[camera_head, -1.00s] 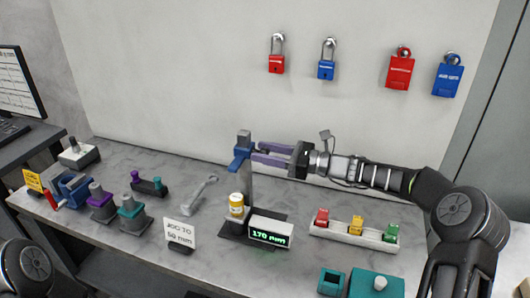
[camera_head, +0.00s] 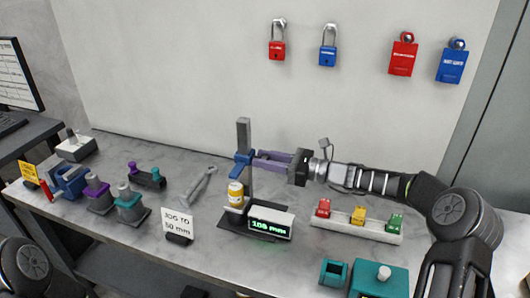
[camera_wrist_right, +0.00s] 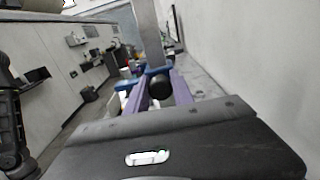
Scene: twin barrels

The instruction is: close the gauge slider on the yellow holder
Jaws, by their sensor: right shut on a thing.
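The gauge's blue slider (camera_head: 243,160) sits partway up a grey upright column (camera_head: 244,132). The yellow holder (camera_head: 236,192), a yellow cylinder with a white band, stands at the column's foot, below and apart from the slider. My right gripper (camera_head: 258,159) has purple fingers and is shut on the slider from the right. In the right wrist view, the purple fingers flank a black knob (camera_wrist_right: 160,88) in front of the blue slider (camera_wrist_right: 158,70) and column (camera_wrist_right: 147,32). My left gripper is out of view.
The gauge display (camera_head: 271,223) reads about 100 mm, blurred. A white sign (camera_head: 178,222) says "JOG TO 50 mm". A tray (camera_head: 340,228) with red, yellow and green items stands right of the display. A wrench (camera_head: 200,186) lies left of the gauge. Padlocks hang on the wall.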

